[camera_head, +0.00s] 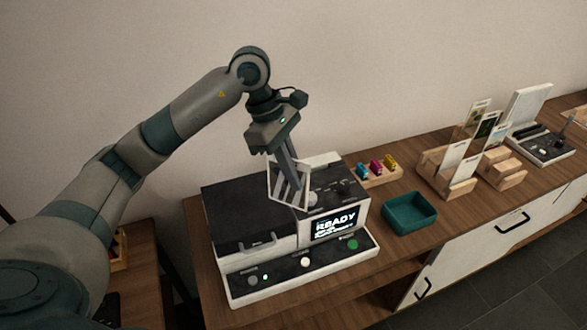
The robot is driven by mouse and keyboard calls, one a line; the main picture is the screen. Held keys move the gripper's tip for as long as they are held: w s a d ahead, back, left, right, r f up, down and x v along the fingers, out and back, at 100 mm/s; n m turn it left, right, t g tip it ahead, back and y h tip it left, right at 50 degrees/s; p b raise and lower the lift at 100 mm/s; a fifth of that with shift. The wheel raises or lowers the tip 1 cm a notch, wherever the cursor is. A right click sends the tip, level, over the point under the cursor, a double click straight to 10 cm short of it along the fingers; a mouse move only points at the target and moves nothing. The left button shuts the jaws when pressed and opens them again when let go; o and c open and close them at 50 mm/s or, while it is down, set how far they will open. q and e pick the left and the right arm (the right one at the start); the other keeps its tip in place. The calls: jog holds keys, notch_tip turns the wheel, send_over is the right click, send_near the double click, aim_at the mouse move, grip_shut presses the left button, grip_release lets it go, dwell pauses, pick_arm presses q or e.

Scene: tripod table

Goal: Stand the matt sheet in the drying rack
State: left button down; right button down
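My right gripper is not in view.
A teal tray (411,226) sits between the printer and the racks. Behind it is a wooden holder (383,178) with coloured pieces. A grey device (541,146) with a white upright panel stands at the far right. The bench front (480,250) has handled drawers.

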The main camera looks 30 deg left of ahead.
pick_arm(q)
jog(key=s+d+m+g+y, duration=0.3)
jog(key=s+m, duration=0.3)
jog(key=m, duration=1.2)
jog(key=shift+s+d+f+g+y+b, duration=0.2)
jog(key=shift+d+g+y+b, duration=0.2)
jog(key=shift+g+y, duration=0.3)
